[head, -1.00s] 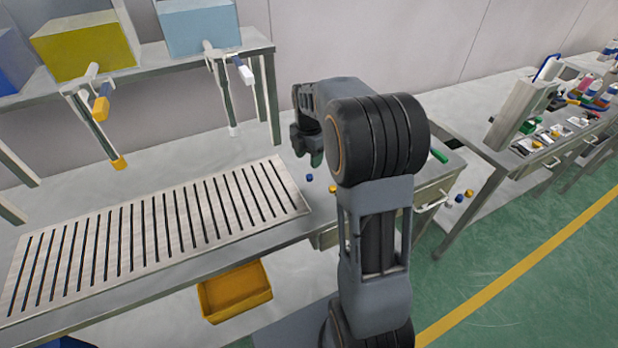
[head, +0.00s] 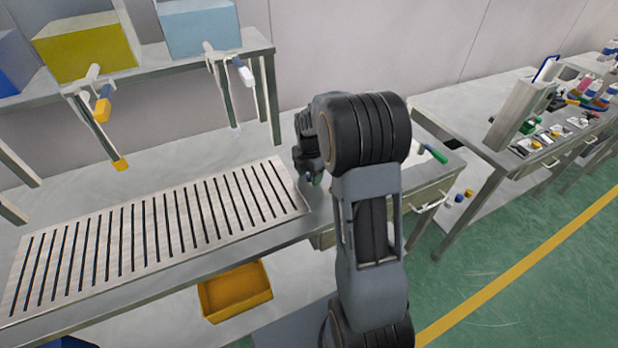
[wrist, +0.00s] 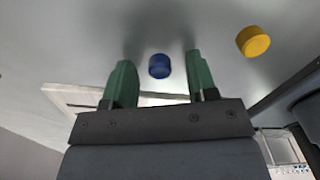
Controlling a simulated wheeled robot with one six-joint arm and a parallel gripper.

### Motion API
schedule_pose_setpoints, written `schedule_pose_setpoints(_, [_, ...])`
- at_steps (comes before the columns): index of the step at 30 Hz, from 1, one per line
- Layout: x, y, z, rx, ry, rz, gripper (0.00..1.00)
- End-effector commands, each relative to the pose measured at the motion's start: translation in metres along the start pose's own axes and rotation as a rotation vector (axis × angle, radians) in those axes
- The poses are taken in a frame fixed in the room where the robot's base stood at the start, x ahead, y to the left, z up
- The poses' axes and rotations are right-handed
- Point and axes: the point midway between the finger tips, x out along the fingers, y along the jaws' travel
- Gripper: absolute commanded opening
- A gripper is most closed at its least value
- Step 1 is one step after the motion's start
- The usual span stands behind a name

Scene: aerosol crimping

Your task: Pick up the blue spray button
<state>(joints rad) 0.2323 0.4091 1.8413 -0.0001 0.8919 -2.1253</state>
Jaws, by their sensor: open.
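The blue spray button (wrist: 159,66) is a small round blue cap on the grey metal bench top. In the wrist view it shows between the two green fingertips of my gripper (wrist: 158,75), just beyond them, with a gap on each side. The fingers are apart and hold nothing. In the head view my gripper is largely hidden behind my own arm, near the right end of the slatted grate, and the blue button there is hidden.
A yellow cap (wrist: 253,41) sits to the right of the blue one in the wrist view. The slatted grate (head: 150,235) lies left on the bench. A green-handled tool (head: 434,153) lies right of my arm. A yellow bin (head: 236,291) is below the bench.

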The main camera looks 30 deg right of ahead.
Motion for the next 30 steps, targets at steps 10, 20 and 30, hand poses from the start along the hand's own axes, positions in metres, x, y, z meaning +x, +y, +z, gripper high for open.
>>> schedule_pose_setpoints(10, [-0.001, 0.0, 0.0, 0.0, 0.0, 0.001, 0.23])
schedule_pose_setpoints(20, [-0.001, 0.0, 0.0, 0.0, 0.0, 0.001, 0.0])
schedule_pose_setpoints(30, [-0.012, 0.001, 0.001, 0.0, -0.002, 0.004, 0.0])
